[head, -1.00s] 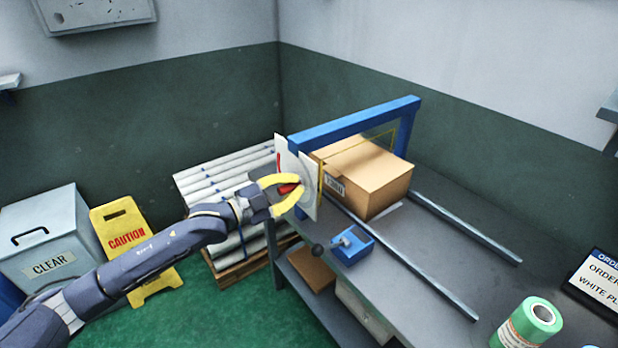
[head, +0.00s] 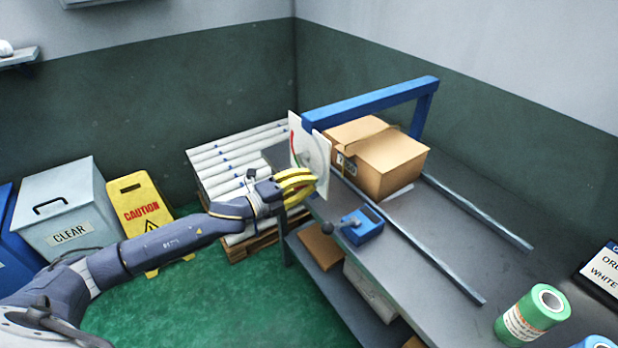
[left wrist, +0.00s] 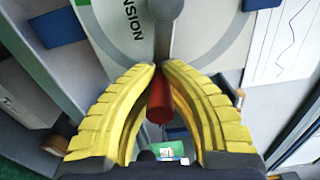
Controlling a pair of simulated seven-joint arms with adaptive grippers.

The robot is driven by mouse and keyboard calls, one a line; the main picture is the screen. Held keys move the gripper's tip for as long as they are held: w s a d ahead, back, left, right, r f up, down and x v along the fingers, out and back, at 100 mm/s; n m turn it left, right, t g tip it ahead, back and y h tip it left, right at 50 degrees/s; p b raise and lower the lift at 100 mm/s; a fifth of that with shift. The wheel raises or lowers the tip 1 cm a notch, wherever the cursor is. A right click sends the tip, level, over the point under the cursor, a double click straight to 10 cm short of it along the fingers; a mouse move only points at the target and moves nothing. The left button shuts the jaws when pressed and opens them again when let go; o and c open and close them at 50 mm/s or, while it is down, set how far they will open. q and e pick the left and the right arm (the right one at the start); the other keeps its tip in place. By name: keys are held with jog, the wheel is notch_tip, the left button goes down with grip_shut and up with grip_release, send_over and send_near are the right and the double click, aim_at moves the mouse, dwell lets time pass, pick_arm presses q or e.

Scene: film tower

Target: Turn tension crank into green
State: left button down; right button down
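The tension dial (head: 318,155) is a white upright plate on the blue frame's near post, with a red arc on its left edge. In the left wrist view the dial plate (left wrist: 215,50) shows the letters "NSION" and a green patch at top left. The crank's grey arm (left wrist: 177,35) runs down from the top of that view to a red handle (left wrist: 159,100). My left gripper (left wrist: 161,68) has its yellow fingers closed against both sides of the red handle. In the head view the left gripper (head: 298,183) is in front of the dial and hides the crank. My right gripper is not in view.
A cardboard box (head: 380,160) stands on the grey bench under the blue frame (head: 370,105). A blue block with a knobbed lever (head: 362,226) sits by the bench edge. A green film roll (head: 530,316) is at front right. A yellow caution sign (head: 140,210) stands left.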

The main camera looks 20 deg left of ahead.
pick_arm(q)
jog(key=shift+s+d+f+m, duration=0.15)
jog(key=shift+f+m, duration=0.15)
jog(key=shift+f, duration=0.15)
jog(key=c, duration=1.3)
grip_release()
jog(key=shift+r, duration=0.1)
jog(key=shift+o, duration=0.2)
jog(key=shift+a, duration=0.2)
jog(key=v, duration=1.1)
jog(key=shift+s+a, duration=0.25)
jog(key=shift+s, duration=0.05)
